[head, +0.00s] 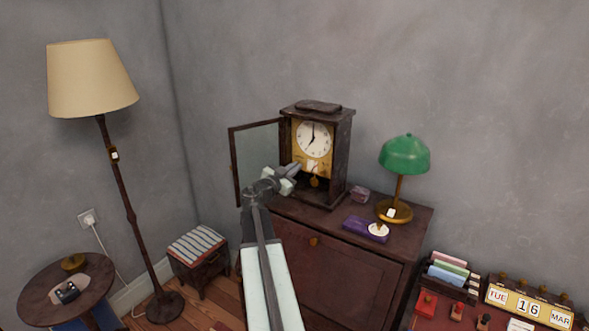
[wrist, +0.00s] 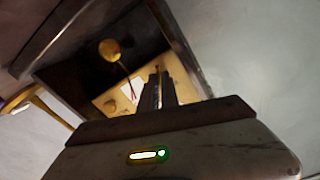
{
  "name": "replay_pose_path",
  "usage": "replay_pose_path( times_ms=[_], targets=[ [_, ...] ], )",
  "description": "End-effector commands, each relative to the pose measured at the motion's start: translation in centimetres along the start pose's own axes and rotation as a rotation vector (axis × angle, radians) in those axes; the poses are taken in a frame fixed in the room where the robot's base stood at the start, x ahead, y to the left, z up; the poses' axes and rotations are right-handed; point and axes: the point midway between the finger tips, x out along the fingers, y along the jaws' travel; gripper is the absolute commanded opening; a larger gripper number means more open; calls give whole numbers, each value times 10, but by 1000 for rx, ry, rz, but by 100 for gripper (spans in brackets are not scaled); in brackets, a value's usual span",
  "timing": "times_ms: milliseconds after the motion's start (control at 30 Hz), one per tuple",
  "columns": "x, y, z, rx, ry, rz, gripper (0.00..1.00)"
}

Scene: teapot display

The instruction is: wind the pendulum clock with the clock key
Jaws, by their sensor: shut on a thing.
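The pendulum clock (head: 343,150) stands on the dark wooden cabinet, its glass door (head: 257,152) swung open to the left. Its white dial (head: 313,138) sits on a brass plate, with the pendulum bob (head: 314,183) below. My gripper (head: 294,169) is in front of the open case, at its lower left below the dial. In the wrist view, my gripper (wrist: 158,82) points into the case, with the brass bob (wrist: 112,50) to its upper left. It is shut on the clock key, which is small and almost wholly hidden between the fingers. Contact with the plate cannot be told.
A green lamp (head: 404,155), a purple box (head: 362,229) and a small dark box (head: 360,194) share the cabinet top (head: 415,218). A floor lamp (head: 128,190) and striped stool (head: 197,245) stand left. A calendar (head: 528,306) is at lower right.

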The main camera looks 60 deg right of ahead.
Motion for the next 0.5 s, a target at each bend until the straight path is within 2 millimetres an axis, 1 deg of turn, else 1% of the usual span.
replay_pose_path(
  times_ms=[300,333,400,500],
  targets=[
    [0,0,0,0,0,0,0],
    [0,0,0,0,0,0,11],
    [0,0,0,0,0,0,27],
    [0,0,0,-1,0,0,27]
  ],
)
